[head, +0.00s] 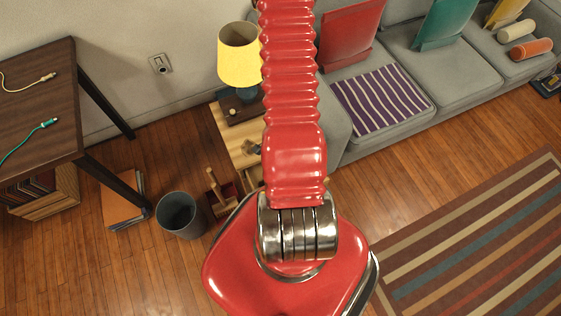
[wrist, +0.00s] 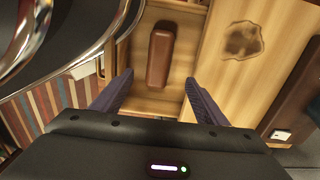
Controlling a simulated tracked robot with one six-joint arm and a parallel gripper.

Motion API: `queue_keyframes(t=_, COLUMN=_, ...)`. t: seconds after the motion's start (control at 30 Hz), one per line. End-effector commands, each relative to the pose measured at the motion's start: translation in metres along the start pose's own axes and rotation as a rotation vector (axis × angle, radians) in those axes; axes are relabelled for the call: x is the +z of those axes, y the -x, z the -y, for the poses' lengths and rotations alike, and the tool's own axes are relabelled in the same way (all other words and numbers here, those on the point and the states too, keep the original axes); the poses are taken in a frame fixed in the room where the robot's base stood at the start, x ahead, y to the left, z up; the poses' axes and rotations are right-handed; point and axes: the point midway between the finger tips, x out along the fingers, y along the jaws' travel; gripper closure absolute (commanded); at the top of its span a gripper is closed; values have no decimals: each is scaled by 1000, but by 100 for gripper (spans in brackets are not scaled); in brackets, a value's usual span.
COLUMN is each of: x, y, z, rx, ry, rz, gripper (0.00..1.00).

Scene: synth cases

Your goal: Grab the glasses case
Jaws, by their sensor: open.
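A brown, elongated case with rounded edges (wrist: 160,54), which looks like the glasses case, lies on a light wood surface in the wrist view. The surface looks like the inside of an open drawer. My gripper (wrist: 158,78) is open, its two dark fingers pointing toward the case. The near end of the case shows between the fingertips, with a gap on each side. I cannot tell the height between fingers and case. In the head view I cannot make out the case or the gripper; my red arm covers part of the side table.
A light wood tabletop with a dark stain (wrist: 242,40) lies right of the case. The side table carries a yellow-shaded lamp (head: 239,58). A grey bin (head: 180,214) stands on the floor to its left. A grey sofa (head: 395,130) stands at its right.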

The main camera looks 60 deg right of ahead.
Motion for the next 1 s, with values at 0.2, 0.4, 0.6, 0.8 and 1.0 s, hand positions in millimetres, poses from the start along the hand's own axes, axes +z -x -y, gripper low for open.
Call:
queue_keyframes(t=0.2, x=-2, y=-1, z=-2, rx=1, ry=-9, rz=0, gripper=33)
queue_keyframes(t=0.4, x=-2, y=-2, z=-2, rx=2, ry=-11, rz=1, gripper=33)
queue_keyframes(t=0.6, x=-2, y=-15, z=-2, rx=4, ry=-11, rz=1, gripper=33)
queue_keyframes(t=0.8, x=-3, y=-33, z=-2, rx=3, ry=-12, rz=1, gripper=33)
queue_keyframes(t=1.0, x=-3, y=-51, z=-2, rx=3, ry=-12, rz=1, gripper=33)
